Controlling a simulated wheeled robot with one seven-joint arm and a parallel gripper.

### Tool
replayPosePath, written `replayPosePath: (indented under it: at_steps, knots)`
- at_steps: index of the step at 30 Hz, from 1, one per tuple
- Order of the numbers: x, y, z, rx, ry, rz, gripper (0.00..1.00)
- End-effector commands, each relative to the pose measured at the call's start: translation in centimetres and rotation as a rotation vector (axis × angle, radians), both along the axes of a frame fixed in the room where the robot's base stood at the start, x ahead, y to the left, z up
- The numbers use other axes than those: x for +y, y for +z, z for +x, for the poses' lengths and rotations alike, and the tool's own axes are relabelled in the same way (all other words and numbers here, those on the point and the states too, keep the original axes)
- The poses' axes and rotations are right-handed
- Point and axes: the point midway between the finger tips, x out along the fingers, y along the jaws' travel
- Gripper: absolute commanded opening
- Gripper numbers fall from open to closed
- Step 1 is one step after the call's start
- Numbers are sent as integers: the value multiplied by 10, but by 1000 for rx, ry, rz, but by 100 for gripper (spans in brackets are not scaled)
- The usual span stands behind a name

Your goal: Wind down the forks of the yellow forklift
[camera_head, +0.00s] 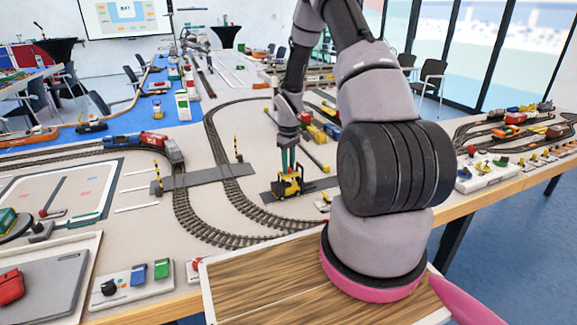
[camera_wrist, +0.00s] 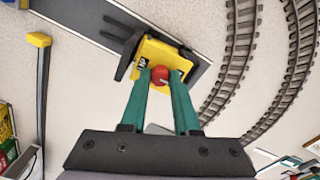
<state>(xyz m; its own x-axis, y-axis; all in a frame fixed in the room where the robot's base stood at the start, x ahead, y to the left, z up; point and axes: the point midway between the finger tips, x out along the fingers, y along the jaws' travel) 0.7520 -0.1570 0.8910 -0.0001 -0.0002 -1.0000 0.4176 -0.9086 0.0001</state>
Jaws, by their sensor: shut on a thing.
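The yellow forklift (camera_head: 288,184) stands on a dark grey strip of the layout, beyond my arm's base. In the wrist view the yellow forklift (camera_wrist: 151,50) is seen from above, with its black forks (camera_wrist: 122,27) pointing to the upper left. A red knob (camera_wrist: 160,75) sits on the forklift's near side. My gripper (camera_wrist: 159,80) has green fingers, one on each side of the red knob, and is shut on it. In the head view my gripper (camera_head: 288,160) reaches down onto the forklift from above. The height of the forks is hard to tell.
Curved railway track (camera_wrist: 236,55) runs right of the forklift in the wrist view. A yellow-topped post (camera_wrist: 40,42) stands at the left. In the head view a red and blue train (camera_head: 140,143) is on the left track, and a control box (camera_head: 133,278) is at the front.

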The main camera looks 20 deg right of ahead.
Motion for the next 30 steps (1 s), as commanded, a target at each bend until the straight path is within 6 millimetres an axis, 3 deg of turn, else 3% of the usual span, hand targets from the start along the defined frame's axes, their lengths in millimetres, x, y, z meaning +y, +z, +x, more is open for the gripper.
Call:
replayPosePath:
  at_steps: [10, 11, 12, 13, 23, 26, 30]
  knots:
    - [0, 0, 0, 0, 1, 0, 0]
    - [0, 0, 0, 0, 1, 0, 37]
    - [0, 0, 0, 0, 1, 0, 52]
    - [0, 0, 0, 0, 1, 0, 60]
    - [0, 2, 0, -1, 1, 0, 60]
    - [0, 10, 1, -2, 1, 0, 60]
    - [0, 35, 1, -5, 0, 0, 60]
